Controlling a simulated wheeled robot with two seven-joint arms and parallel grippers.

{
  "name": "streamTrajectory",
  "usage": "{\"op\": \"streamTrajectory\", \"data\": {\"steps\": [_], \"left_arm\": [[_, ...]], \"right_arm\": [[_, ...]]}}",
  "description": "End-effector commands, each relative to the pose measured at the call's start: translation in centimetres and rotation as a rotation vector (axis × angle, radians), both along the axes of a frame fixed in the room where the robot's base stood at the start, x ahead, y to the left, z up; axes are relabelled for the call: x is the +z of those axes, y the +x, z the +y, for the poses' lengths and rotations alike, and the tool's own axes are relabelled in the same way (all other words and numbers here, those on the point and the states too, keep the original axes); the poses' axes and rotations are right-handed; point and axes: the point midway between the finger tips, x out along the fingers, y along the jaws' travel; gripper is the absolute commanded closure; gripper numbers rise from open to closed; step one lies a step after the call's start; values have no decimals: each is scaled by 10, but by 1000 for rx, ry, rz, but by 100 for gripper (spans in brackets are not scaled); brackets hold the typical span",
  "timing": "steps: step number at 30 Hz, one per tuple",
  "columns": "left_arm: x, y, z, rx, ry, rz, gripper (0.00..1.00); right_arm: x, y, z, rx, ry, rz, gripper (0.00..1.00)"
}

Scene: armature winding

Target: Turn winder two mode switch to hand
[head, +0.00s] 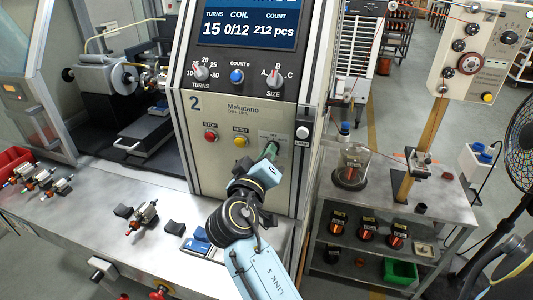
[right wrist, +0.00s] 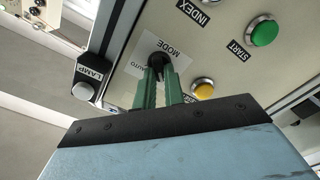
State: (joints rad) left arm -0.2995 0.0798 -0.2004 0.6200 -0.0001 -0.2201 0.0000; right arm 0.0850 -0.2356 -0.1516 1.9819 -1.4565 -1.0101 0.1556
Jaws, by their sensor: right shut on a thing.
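The mode switch is a small black knob (right wrist: 157,62) on a pale label reading MODE and AUTO in the right wrist view. My right gripper (right wrist: 160,80) has its two green fingers closed around the knob; it also shows in the head view (head: 271,150), reaching up to the front panel of winder 2 (head: 222,122). In the head view the gripper hides the knob. The rest of the label is covered by the fingers, so I cannot tell the knob's exact setting. My left gripper is out of view.
A yellow button (right wrist: 203,88) sits close beside the fingers, with a green START button (right wrist: 263,30) beyond. A white LAMP button (head: 302,132) is right of the gripper. A red STOP button (head: 210,136) is further left. Loose armature parts (head: 144,214) lie on the bench.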

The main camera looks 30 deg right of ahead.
Motion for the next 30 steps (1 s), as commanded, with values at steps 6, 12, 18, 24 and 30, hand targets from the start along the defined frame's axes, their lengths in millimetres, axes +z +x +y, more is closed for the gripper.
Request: {"op": "streamTrajectory", "data": {"steps": [6,12,18,24,30], "left_arm": [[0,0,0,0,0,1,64],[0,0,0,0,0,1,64],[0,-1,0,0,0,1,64],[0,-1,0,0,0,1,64],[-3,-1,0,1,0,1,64]], "right_arm": [[-2,0,0,-1,-7,15,100],[-2,0,0,-1,-7,15,100],[-2,0,0,-1,-8,13,70],[-1,0,0,0,-7,11,67],[-2,-5,6,1,-7,9,67]]}}
